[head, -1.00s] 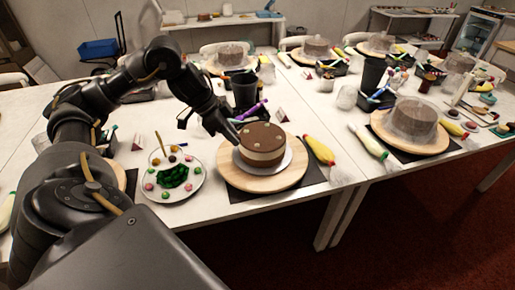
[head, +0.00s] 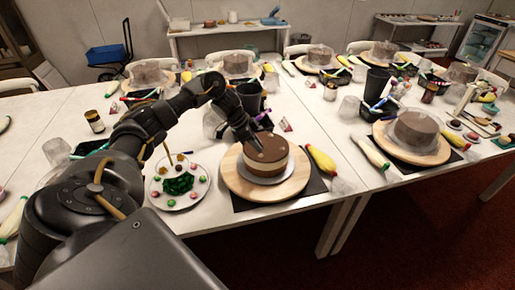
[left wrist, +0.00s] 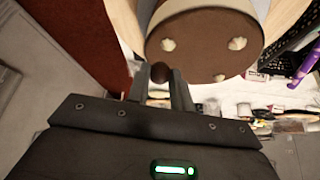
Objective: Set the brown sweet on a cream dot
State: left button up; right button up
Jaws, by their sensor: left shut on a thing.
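The brown sweet (left wrist: 160,72) is a small dark ball between the fingertips of my left gripper (left wrist: 159,80), which is shut on it. In the head view my left gripper (head: 254,141) points down at the top of the cake (head: 265,168), and the sweet cannot be made out there. In the left wrist view the top carries cream dots: one (left wrist: 168,44) close to the sweet, one (left wrist: 237,43) and one (left wrist: 218,77) farther off. Whether the sweet touches the cake is unclear. My right gripper is out of view.
The cake stands on a round wooden turntable (head: 238,186) over a dark mat. A plate (head: 160,203) of coloured sweets lies to its left. A yellow piping bag (head: 320,160) lies close at its right. A dark cup (head: 249,96) stands behind.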

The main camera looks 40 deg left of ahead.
aim_at(262, 156)
pick_arm(q)
jog(key=shift+w+f, duration=0.25)
jog(key=shift+f, duration=0.1)
notch_tip(262, 156, down, 3)
jog(key=shift+w+r+p, duration=0.1)
jog(key=shift+w+p, duration=0.05)
jog(key=shift+p, duration=0.65)
jog(key=shift+f, duration=0.3)
jog(key=shift+f, duration=0.1)
jog(key=o, duration=0.9)
